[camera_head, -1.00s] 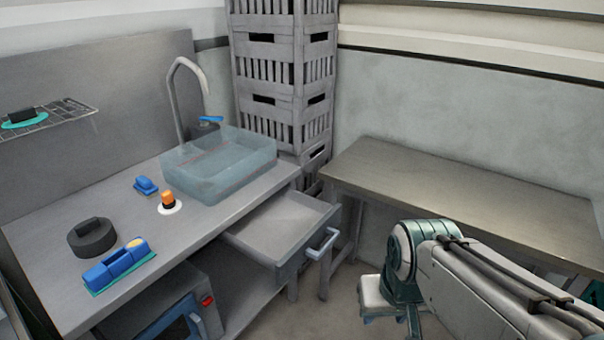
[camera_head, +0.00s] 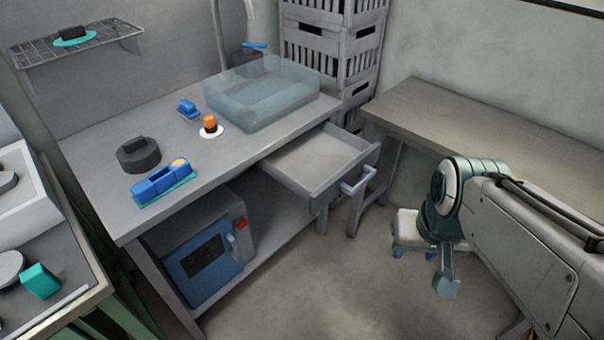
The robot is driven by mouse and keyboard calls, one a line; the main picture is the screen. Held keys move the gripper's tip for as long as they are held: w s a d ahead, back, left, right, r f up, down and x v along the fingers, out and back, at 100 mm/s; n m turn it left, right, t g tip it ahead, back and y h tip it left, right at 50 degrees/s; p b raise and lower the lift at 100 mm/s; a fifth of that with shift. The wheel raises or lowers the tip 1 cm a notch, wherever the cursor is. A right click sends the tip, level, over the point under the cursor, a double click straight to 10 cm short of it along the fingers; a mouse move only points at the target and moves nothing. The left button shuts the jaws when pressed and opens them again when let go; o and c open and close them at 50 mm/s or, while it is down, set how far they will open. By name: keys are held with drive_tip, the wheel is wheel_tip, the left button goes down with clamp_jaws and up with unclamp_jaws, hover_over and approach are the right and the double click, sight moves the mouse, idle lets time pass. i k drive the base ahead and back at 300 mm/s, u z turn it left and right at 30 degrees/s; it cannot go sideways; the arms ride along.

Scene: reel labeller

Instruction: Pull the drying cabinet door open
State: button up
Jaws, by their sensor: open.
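The drying cabinet (camera_head: 240,208) is a small grey box on the shelf under the bench. Its blue door (camera_head: 195,290) has a dark window and looks shut. A pale upright handle (camera_head: 234,248) sits at the door's right edge, with a red button (camera_head: 241,224) beside it on the cabinet front. My gripper (camera_head: 446,284) hangs over the floor at the right, well apart from the door. It is open, with nothing seen in it, and its fingers are only partly visible.
An open drawer (camera_head: 310,160) with a pale handle juts out right of the cabinet. The bench (camera_head: 110,190) overhangs the cabinet and holds a clear basin and blue tools. A white stool (camera_head: 408,228) stands behind my arm. The floor before the cabinet is clear.

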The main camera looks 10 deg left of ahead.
sight(203, 266)
drive_tip(key=u, duration=1.15)
drive_tip(key=k, duration=0.55)
drive_tip(key=z, duration=0.85)
drive_tip(key=i, duration=1.15)
drive_tip(key=u, duration=0.95)
